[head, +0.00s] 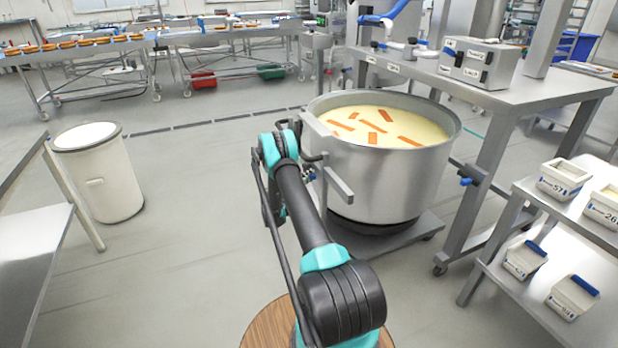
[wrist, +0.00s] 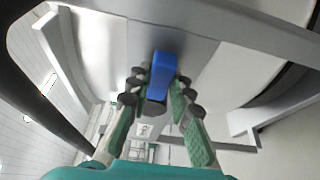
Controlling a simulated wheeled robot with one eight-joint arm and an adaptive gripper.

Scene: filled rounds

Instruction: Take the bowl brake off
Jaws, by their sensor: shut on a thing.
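The large steel bowl (head: 392,185) stands on a low wheeled base, filled with a pale yellow mass with several orange pieces on top. The bowl brake (wrist: 160,72) shows in the wrist view as a blue handle in the middle, in front of the bowl's metal side. My gripper (wrist: 157,92) has its two green-padded fingers closed on either side of the blue handle and is shut on it. In the head view the arm reaches to the bowl's left side, where the gripper is mostly hidden behind the arm and frame bars.
A white bin (head: 98,180) stands at the left. A steel table (head: 500,95) with a labelled box (head: 478,62) is behind the bowl at the right. A lower shelf with several small white tubs (head: 565,180) is at the front right.

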